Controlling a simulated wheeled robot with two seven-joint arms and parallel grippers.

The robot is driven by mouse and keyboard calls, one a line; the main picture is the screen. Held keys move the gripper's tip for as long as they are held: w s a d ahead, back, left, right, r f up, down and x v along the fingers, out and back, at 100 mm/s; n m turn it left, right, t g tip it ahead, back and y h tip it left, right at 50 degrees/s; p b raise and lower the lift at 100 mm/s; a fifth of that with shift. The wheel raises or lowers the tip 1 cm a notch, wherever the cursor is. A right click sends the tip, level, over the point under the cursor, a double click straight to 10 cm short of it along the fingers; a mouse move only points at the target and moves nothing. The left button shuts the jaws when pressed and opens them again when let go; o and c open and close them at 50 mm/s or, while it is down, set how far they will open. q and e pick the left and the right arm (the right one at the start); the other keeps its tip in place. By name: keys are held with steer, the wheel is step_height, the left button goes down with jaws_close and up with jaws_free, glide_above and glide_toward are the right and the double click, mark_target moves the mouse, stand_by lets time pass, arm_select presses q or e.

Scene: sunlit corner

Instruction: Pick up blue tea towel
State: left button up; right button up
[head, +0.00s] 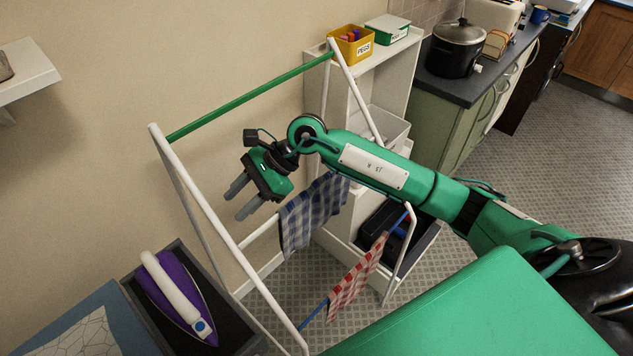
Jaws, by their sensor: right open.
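The blue tea towel (313,210), blue and white checked, hangs over a white rail of the drying rack (205,199). Part of its upper right is hidden behind my right arm. My right gripper (238,204) is open and empty. In the head view it shows just left of the towel, with its fingers pointing down and left, apart from the cloth. My left gripper is not in view.
A red checked towel (358,280) hangs on the rack's lower blue rail. A purple iron (178,297) lies in a dark tray at lower left. White shelves (375,70) hold a yellow pegs box (351,47). A black pot (455,49) stands on the counter.

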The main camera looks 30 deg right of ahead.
steer(key=w+d+f+n+h, duration=0.25)
steer(key=d+h, duration=0.25)
steer(key=d, duration=0.3)
steer(key=r+h, duration=0.2)
steer(key=h, duration=0.3)
glide_above(317, 183)
steer(key=shift+w+a+f+m, duration=0.1)
steer(key=shift+a+m, duration=0.15)
steer(key=shift+a, duration=0.2)
steer(key=shift+d, duration=0.5)
step_height(317, 183, down, 8)
steer(key=b, duration=0.3)
steer(key=shift+f+b, duration=0.15)
steer(key=shift+b, duration=0.25)
steer(key=shift+f+b, duration=0.65)
steer(key=shift+f, duration=0.1)
jaws_close()
